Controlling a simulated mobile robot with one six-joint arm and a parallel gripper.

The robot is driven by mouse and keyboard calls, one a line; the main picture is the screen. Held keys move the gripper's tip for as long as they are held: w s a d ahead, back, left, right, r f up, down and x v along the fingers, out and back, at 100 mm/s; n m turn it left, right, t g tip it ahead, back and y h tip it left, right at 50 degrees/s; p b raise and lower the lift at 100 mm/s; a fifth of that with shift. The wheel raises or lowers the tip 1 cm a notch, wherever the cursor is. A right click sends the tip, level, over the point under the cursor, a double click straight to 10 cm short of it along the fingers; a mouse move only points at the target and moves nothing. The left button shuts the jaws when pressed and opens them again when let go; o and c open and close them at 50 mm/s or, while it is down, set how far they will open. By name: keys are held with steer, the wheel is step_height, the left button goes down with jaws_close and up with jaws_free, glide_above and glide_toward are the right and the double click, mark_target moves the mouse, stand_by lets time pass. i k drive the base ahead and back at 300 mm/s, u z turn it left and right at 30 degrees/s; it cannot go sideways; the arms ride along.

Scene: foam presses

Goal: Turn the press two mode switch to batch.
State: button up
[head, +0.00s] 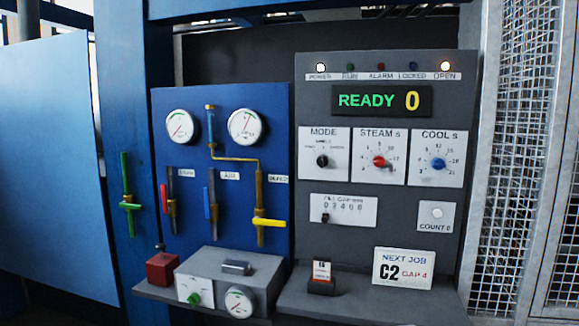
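The mode switch (322,161) is a small black knob on a white plate headed MODE, on the dark grey control panel (390,240). Small position labels stand around the upper part of the knob, too small to read surely. I cannot tell which label its pointer faces. The display (382,101) above reads READY in green and 0 in yellow. The POWER and OPEN lamps glow; RUN, ALARM and LOCKED look dark. No press number shows that I can read. My gripper is not in view.
Right of the mode switch are a red STEAM knob (379,161) and a blue COOL knob (438,164). A ledge below holds a NEXT JOB C2 card (403,268). A blue board (275,110) with gauges and valve handles is left. Wire mesh (515,140) stands right.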

mark_target(323, 160)
steer(key=z, duration=0.15)
steer(key=i, duration=0.9)
steer(key=u, duration=0.05)
